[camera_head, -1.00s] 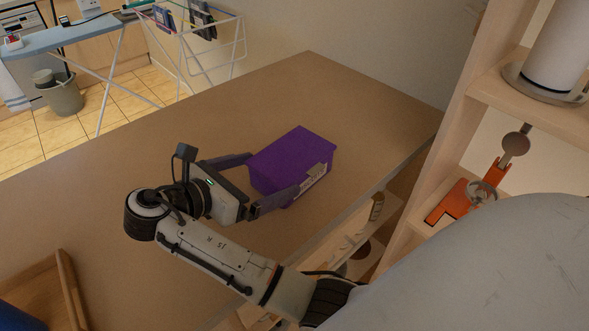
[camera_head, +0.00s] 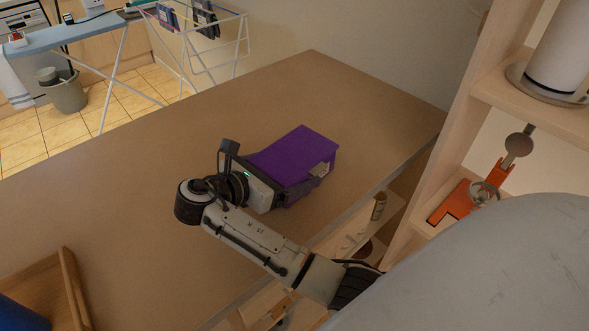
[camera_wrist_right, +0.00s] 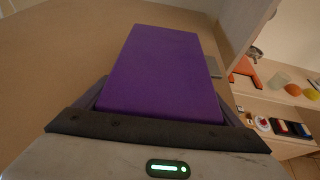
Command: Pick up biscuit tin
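The biscuit tin is a purple, box-shaped tin (camera_head: 294,155) on the brown worktop, with a pale label on its right side. My right gripper (camera_head: 297,172) has come in from the left, its palm close to the tin's near end and its fingers low along the tin's sides. In the right wrist view the tin (camera_wrist_right: 163,75) fills the space between the fingers, with only bits of them showing at its lower edges. The fingertips are hidden, and I cannot tell whether the fingers press on it. My left gripper is not in view.
The worktop (camera_head: 150,155) is clear around the tin, and its front edge runs close by on the right. A wooden tray (camera_head: 68,285) is at the lower left. A wooden shelf unit (camera_head: 440,165) with an orange item (camera_head: 455,203) stands at the right.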

